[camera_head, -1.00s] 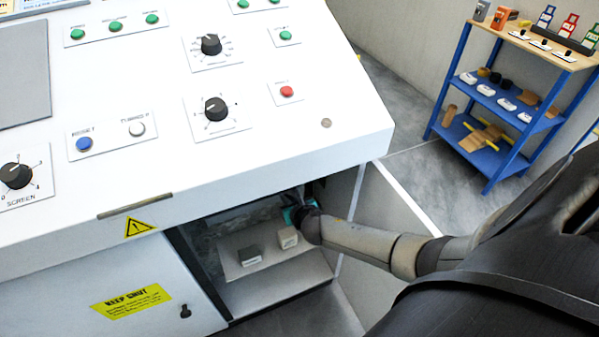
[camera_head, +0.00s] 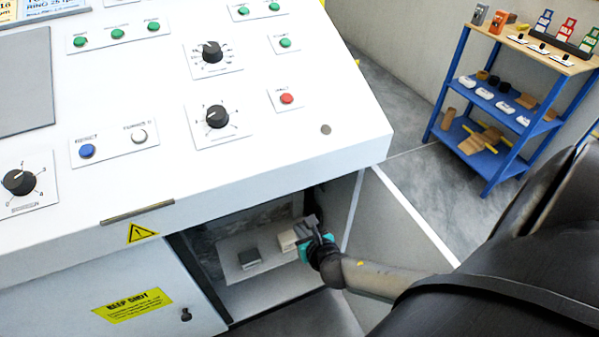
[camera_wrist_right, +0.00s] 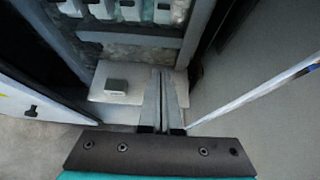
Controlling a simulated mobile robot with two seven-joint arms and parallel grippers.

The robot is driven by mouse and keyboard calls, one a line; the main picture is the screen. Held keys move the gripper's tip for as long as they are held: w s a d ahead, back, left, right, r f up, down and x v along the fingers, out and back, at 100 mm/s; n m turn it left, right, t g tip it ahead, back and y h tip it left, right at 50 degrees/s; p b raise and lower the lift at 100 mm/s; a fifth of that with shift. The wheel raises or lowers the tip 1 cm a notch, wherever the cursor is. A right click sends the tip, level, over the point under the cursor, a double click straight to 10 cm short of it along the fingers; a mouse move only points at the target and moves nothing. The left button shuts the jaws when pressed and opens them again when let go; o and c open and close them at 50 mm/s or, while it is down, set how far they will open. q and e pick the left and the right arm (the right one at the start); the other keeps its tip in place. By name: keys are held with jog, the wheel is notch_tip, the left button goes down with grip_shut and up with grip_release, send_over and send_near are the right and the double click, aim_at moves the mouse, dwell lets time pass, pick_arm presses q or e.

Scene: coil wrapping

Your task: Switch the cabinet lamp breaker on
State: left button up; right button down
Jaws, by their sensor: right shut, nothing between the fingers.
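My right gripper (camera_head: 308,226) is at the mouth of the open cabinet under the console, its fingers shut and empty. In the right wrist view its closed fingers (camera_wrist_right: 160,85) point into the cabinet, toward the back. A row of pale breaker-like units (camera_wrist_right: 130,10) shows at the top of that view, cut off by the frame edge and beyond the fingertips. I cannot read their labels or tell which one is the lamp breaker, or its switch position. The console hides them in the head view. My left gripper is not in view.
The open cabinet door (camera_head: 408,225) stands right of my gripper. The console panel (camera_head: 265,150) overhangs the opening. A blue shelf rack (camera_head: 462,90) stands farther right.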

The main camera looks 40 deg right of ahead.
jog(key=s+a+f+m+g, duration=0.1)
jog(key=s+f+m+g, duration=0.4)
jog(key=s+f+m, duration=0.95)
jog(key=s+a+f+m+g+y, duration=0.1)
jog(key=s+a+f+m, duration=0.2)
jog(key=s+m, duration=0.2)
jog(key=s+a+f+m+g+y, duration=0.1)
jog(key=s+a+f+m+g, duration=0.1)
jog(key=s+m, duration=0.4)
jog(key=s+a+f+m+g, duration=0.2)
jog(key=s+a+f+m, duration=0.1)
jog(key=s, duration=0.6)
jog(key=shift+s+a+f+m+y, duration=0.2)
jog(key=shift+a+f+m+y, duration=0.25)
jog(key=shift+m, duration=0.7)
